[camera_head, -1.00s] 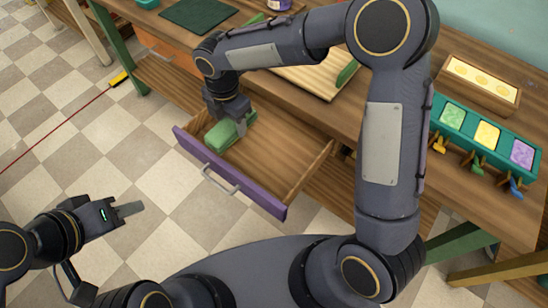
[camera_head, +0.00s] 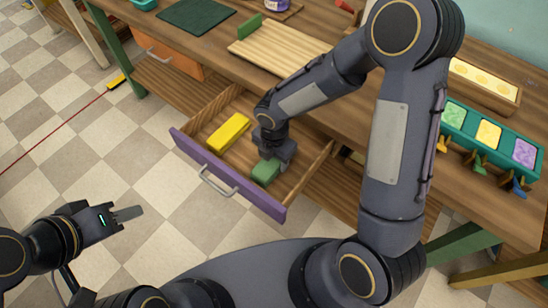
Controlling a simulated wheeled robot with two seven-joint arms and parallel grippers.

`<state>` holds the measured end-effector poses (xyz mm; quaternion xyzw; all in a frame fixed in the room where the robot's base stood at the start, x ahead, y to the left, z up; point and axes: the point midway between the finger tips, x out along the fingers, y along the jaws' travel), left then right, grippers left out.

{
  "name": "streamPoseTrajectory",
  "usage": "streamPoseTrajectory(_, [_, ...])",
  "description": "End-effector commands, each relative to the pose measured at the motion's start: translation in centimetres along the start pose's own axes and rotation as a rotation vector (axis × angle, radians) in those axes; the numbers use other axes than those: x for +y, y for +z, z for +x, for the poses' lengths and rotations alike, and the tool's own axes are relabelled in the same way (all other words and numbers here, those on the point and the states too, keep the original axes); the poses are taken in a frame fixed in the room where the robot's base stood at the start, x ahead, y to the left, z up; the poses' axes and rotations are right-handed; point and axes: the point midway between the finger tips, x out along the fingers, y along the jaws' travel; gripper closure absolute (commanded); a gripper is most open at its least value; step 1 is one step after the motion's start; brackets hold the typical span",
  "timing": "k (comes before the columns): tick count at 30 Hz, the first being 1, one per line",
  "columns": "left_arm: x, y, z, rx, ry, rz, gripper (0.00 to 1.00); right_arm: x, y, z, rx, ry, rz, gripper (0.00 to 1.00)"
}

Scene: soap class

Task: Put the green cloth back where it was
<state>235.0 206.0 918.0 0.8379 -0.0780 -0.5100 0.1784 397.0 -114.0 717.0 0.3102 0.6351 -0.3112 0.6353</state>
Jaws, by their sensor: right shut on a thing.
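The green cloth (camera_head: 265,173) is a small folded block inside the open purple-fronted drawer (camera_head: 222,171), in its right part near the front. My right gripper (camera_head: 272,162) points down into the drawer and is shut on the green cloth. I cannot tell whether the cloth touches the drawer floor. A yellow block (camera_head: 228,131) lies in the drawer's left part, apart from the cloth. My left gripper (camera_head: 128,213) is empty over the floor at the lower left; its fingers show edge-on, so their opening is unclear.
On the wooden table lie a dark green mat (camera_head: 196,16), a light ribbed board (camera_head: 275,54) and a wooden mould (camera_head: 484,82). A teal tray (camera_head: 473,125) with coloured soaps stands at the right. An orange drawer front (camera_head: 169,56) is at the left.

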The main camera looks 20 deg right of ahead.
Motion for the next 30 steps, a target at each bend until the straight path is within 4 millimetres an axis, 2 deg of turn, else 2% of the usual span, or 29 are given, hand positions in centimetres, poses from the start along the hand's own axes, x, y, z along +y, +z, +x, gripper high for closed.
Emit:
streamPoseTrajectory(11, [-0.1,0.1,0.3,0.000,0.000,0.000,0.64,0.0,0.0,0.5,0.000,0.000,0.000,0.70])
streamPoseTrajectory(12, [-0.1,0.1,0.2,0.000,0.000,0.000,0.64,0.0,0.0,0.4,0.000,0.000,0.000,0.44])
streamPoseTrajectory(16, [-0.1,0.1,0.2,0.000,0.000,0.000,0.64,0.0,0.0,0.3,0.000,0.000,0.000,0.27])
streamPoseTrajectory(25, [0.0,0.0,0.0,0.000,0.000,0.000,0.64,0.0,0.0,0.1,0.000,0.000,0.000,0.26])
streamPoseTrajectory(30, [0.2,-0.2,-0.4,0.000,0.000,0.000,0.64,0.1,0.0,-1.6,-0.001,0.004,0.001,0.26])
